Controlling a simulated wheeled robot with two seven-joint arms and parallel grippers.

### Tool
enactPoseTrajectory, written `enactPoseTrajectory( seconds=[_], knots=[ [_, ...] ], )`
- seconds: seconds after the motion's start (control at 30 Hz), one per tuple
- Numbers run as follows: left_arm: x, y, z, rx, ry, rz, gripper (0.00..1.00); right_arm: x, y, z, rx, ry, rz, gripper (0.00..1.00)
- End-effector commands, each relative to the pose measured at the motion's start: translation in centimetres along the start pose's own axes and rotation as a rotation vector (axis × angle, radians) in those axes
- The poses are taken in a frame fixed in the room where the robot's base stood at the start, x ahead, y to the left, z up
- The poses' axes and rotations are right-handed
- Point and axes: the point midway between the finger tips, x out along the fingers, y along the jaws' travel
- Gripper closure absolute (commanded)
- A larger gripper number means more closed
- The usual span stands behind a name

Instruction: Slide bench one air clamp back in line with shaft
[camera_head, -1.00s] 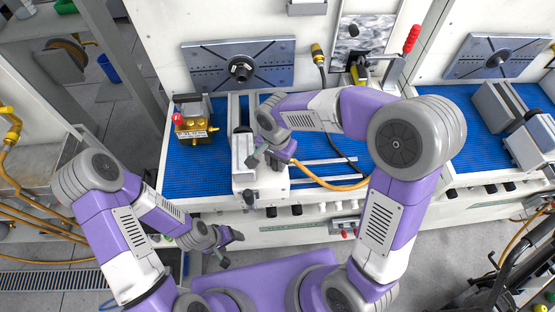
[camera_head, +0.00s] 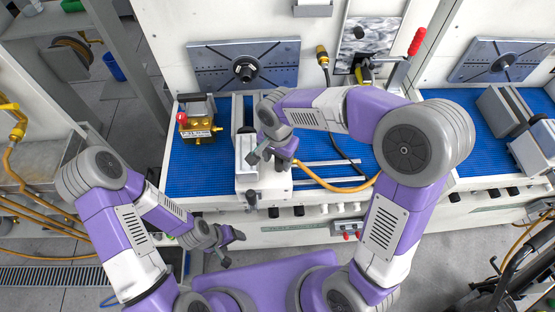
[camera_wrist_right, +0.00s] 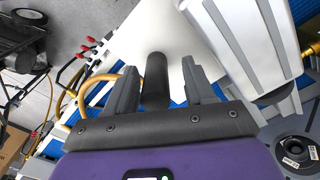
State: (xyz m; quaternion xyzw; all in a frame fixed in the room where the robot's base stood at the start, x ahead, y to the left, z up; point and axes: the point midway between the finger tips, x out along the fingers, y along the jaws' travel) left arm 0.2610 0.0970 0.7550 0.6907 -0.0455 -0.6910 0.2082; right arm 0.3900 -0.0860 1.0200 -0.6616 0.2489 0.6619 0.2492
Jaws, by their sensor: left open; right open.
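The air clamp (camera_head: 246,160) is a white and grey block at the front of the blue-topped bench. The shaft hub (camera_head: 245,70) is a black round fitting on the upright slotted plate behind it. My right gripper (camera_head: 267,160) is over the clamp's front part, pointing down. In the right wrist view, its open fingers (camera_wrist_right: 160,88) stand on both sides of a black post (camera_wrist_right: 156,70) rising from the white base, with gaps visible. The clamp's grey body (camera_wrist_right: 240,40) is beside them. My left gripper (camera_head: 234,248) is open and empty in front of the bench.
A brass valve unit with a red knob (camera_head: 197,128) stands left of the clamp. Rails (camera_head: 335,162) and a yellow hose (camera_head: 335,187) lie to the right. A red-handled lever clamp (camera_head: 416,42) is at the back right. The blue bench top (camera_head: 195,180) is clear at front left.

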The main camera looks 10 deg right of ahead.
Motion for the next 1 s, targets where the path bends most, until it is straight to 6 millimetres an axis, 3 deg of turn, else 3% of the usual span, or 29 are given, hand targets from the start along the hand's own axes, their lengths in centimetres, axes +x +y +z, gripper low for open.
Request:
enactPoseTrajectory(
  seconds=[0.1,0.33,1.0],
  knots=[
    [-0.5,0.2,0.0,0.000,0.000,0.000,0.30,-2.5,-0.1,0.0,-0.001,0.003,-0.005,0.46],
    [-1.0,0.4,0.1,0.000,0.000,0.000,0.30,-5.4,-0.1,0.0,-0.002,0.001,-0.002,0.46],
    [-1.0,0.4,0.1,0.000,0.000,0.000,0.30,-5.9,0.0,0.0,-0.001,0.000,-0.001,0.46]
  ],
)
